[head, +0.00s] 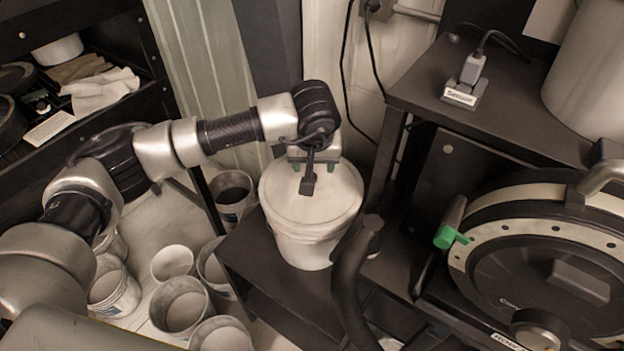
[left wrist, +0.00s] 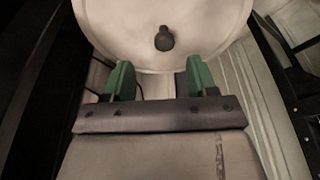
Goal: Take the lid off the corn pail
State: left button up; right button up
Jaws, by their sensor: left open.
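The corn pail (head: 300,248) is a white bucket standing upright on a dark shelf in the middle of the head view. Its pale round lid (head: 338,198) is on top, and the lid also fills the top of the left wrist view (left wrist: 110,30). A dark knob (left wrist: 163,38) stands at the lid's middle. My left gripper (head: 312,157) is over the lid's far edge, its green fingers (left wrist: 160,80) apart with nothing between them. The knob is beyond the fingertips. I cannot tell whether the fingers touch the lid. My right gripper is not in view.
Several open buckets (head: 180,305) stand on the floor at lower left. A round dark machine (head: 545,250) with a green-tipped lever (head: 445,237) is at right. A dark bench (head: 490,105) holds a sensor (head: 472,72). A dark curved part (head: 350,270) rises close beside the pail's right.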

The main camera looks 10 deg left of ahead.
aim_at(338, 196)
pick_arm(q)
jog(key=shift+w+f, duration=0.15)
jog(key=shift+f, duration=0.5)
jog(key=shift+w+f, duration=0.1)
jog(key=shift+f, duration=0.15)
jog(key=x, duration=0.1)
jog(key=p+x, duration=0.1)
jog(key=x, duration=0.1)
jog(key=p+x, duration=0.1)
jog(key=x, duration=0.1)
jog(key=shift+a, duration=0.35)
jog(key=shift+w+f, duration=0.15)
jog(key=shift+f, duration=0.05)
jog(key=c, duration=1)
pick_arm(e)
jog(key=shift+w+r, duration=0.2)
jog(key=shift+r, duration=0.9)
pick_arm(q)
jog(key=shift+r, duration=0.1)
